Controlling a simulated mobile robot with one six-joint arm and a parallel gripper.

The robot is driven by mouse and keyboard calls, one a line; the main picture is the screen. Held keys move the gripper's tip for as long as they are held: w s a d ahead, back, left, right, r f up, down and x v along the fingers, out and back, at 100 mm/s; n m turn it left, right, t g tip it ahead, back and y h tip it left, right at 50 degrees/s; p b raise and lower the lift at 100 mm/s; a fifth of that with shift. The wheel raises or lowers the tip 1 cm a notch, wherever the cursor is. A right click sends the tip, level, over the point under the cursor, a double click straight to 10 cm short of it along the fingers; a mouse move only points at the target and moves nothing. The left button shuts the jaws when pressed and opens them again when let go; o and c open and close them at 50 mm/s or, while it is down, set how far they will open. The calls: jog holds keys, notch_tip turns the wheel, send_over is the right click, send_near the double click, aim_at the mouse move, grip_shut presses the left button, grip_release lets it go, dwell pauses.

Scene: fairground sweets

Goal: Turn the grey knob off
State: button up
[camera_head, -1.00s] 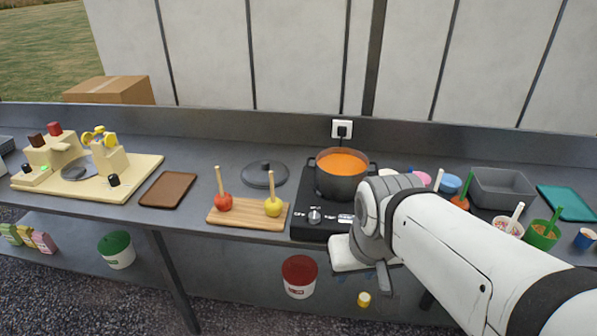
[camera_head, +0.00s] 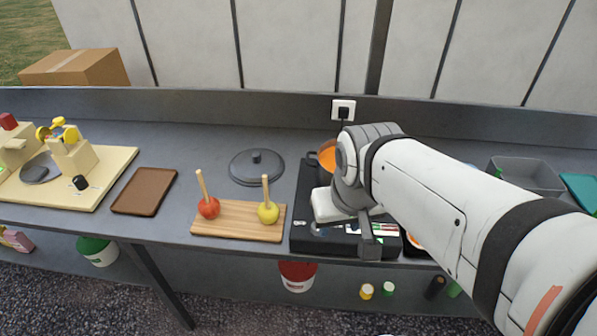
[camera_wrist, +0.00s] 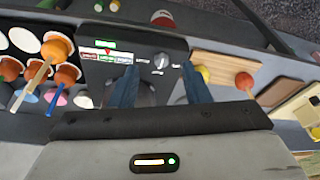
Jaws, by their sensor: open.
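The grey knob (camera_wrist: 161,60) sits on the front panel of the black cooker (camera_wrist: 92,70) in the wrist view. A pale pointer mark shows on it. In the head view the knob is hidden or too unclear behind my gripper, at the front of the cooker (camera_head: 299,218). My gripper (camera_wrist: 159,72) is open and empty. Its two blue-grey fingers lie on either side of the knob in the picture, apart from it. Whether they are at its height I cannot tell. In the head view the gripper (camera_head: 367,238) hangs over the cooker's front edge.
A pot of orange liquid (camera_head: 326,160) stands on the cooker, partly behind my arm. A wooden board (camera_head: 238,228) with a red and a yellow apple on sticks is to the left. A dark lid (camera_head: 256,167) lies behind it.

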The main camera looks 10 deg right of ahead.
jog(key=shift+o, duration=0.6)
jog(key=shift+w+m, duration=0.3)
jog(key=shift+o, duration=0.4)
jog(key=w+f+m+g+p, duration=0.1)
jog(key=w+f+m, duration=0.2)
jog(key=w+m, duration=0.3)
jog(key=shift+w+d+f+g, duration=0.15)
jog(key=shift+w+d+g, duration=0.2)
jog(key=shift+w, duration=0.5)
jog(key=w+f+m, duration=0.2)
jog(key=w+f+m+g+p, duration=0.1)
jog(key=w+f+m, duration=0.2)
jog(key=shift+w+a+f+m, duration=0.1)
jog(key=shift+w+m, duration=0.15)
jog(key=shift+m, duration=0.05)
jog(key=shift+w+f+m+g, duration=0.25)
jog(key=shift+f+m, duration=0.15)
jog(key=shift+f, duration=0.25)
notch_tip(320, 180, down, 7)
jog(key=shift+f+p, duration=0.15)
jog(key=shift+p, duration=0.15)
jog(key=shift+c, duration=0.4)
